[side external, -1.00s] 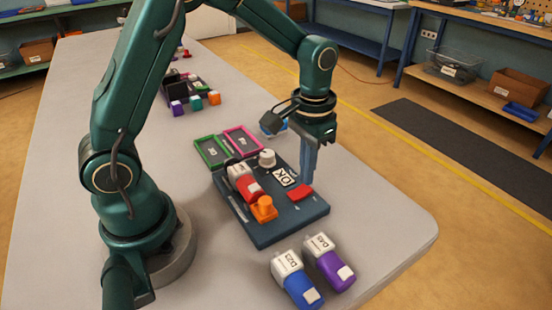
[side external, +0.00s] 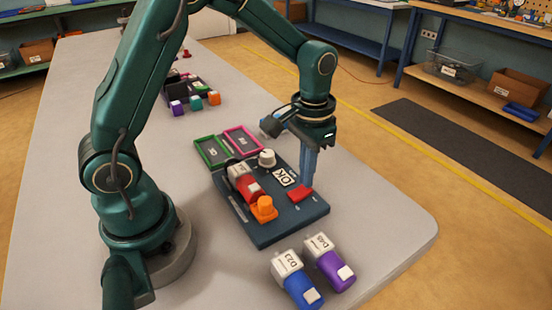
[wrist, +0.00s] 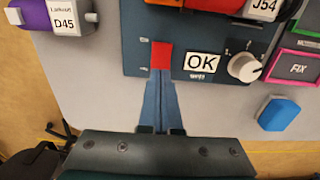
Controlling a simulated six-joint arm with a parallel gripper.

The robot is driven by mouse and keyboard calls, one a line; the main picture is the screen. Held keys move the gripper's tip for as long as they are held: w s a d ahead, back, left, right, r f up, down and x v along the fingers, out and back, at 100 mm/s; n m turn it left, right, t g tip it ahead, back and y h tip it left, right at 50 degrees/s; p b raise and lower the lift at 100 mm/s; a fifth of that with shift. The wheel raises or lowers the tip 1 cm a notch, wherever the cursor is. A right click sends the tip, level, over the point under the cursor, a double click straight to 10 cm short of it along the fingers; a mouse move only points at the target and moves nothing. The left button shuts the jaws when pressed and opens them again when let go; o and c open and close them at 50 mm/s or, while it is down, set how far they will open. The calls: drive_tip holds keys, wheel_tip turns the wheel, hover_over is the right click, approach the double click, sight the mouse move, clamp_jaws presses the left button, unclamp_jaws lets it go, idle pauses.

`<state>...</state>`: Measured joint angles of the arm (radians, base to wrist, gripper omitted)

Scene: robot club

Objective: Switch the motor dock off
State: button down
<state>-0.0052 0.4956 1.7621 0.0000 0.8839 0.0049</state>
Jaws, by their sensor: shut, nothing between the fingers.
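The motor dock (side external: 262,228) is a dark blue panel on the table. It carries a red switch (side external: 300,193), a white knob (side external: 267,158), an orange part (side external: 263,208), an OK label and a red-and-white motor (side external: 243,182). My gripper (side external: 308,186) is shut and empty, pointing down at the red switch's right side. In the wrist view the shut fingertips (wrist: 160,72) reach the near edge of the red switch (wrist: 161,55). I cannot tell whether they touch it. The white knob (wrist: 245,67) is right of the OK label there.
A purple motor (side external: 328,262) and a blue motor (side external: 297,279) lie in front of the dock. Green (side external: 210,151) and pink (side external: 242,141) framed trays sit behind it. A blue block (wrist: 279,113) lies on the table. The table's right side is clear.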

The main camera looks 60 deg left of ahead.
drive_tip(key=shift+f, duration=0.6)
drive_tip(key=shift+r, duration=3.55)
wheel_tip(320, 180, up, 5)
drive_tip(key=t, duration=0.2)
hover_over(299, 192)
drive_tip(key=s+r+t, duration=0.2)
drive_tip(key=s+r, duration=0.1)
drive_tip(key=s, duration=0.2)
drive_tip(key=s+f+t, duration=0.1)
drive_tip(key=s+f, duration=0.1)
drive_tip(key=s, duration=0.5)
drive_tip(key=shift+f+t, duration=0.3)
drive_tip(key=shift+f, duration=0.05)
